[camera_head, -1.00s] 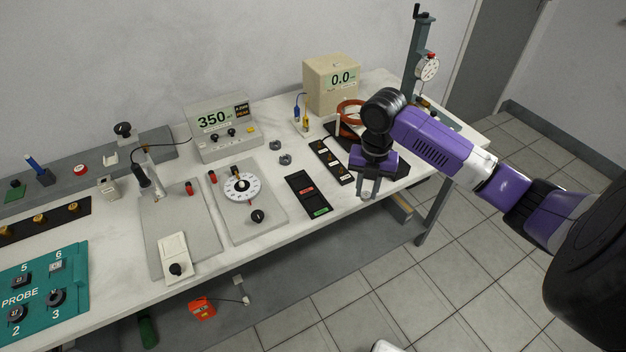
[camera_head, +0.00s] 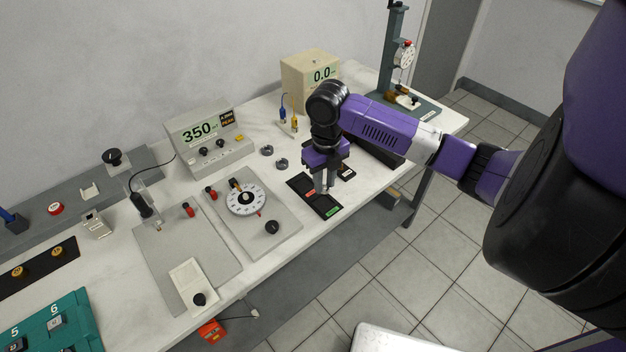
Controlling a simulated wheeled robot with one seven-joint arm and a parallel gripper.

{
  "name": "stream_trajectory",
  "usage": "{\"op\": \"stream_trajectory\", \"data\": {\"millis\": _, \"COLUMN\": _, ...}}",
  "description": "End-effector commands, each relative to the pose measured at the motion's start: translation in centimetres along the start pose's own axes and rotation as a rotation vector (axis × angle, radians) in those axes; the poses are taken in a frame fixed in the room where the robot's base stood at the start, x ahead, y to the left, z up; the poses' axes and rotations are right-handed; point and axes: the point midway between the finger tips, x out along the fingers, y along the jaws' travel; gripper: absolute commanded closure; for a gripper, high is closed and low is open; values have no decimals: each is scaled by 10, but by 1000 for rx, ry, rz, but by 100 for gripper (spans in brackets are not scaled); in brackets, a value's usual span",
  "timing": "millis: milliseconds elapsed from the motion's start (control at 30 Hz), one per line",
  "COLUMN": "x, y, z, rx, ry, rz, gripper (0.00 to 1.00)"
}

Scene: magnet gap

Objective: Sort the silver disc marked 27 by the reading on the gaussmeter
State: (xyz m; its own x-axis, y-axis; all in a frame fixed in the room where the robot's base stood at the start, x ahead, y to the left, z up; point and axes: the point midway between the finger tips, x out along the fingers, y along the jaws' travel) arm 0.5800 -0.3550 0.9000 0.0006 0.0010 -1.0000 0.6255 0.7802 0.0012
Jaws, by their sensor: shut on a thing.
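My gripper (camera_head: 325,188) points down over the two-part black tray (camera_head: 299,181), with its fingertips near the red label (camera_head: 310,193). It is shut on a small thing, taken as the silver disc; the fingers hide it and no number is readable. Whether it touches the tray I cannot tell. The tray's front compartment has a green label (camera_head: 333,211). The grey gaussmeter (camera_head: 212,150) reads 350, and its cable runs left to a probe on a stand (camera_head: 146,207).
A dial plate (camera_head: 262,222) lies left of the tray. Two small dark grey pieces (camera_head: 267,150) sit behind it. A beige box (camera_head: 310,82) reading 0.0 and a gauge stand (camera_head: 394,60) are at the back. The bench's front edge is close to the tray.

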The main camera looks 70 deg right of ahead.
Motion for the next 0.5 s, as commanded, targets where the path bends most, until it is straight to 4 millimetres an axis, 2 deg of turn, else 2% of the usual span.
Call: {"op": "stream_trajectory", "data": {"millis": 500, "x": 4, "y": 0, "z": 2, "rx": -15, "ry": -1, "rz": 0, "gripper": 100}}
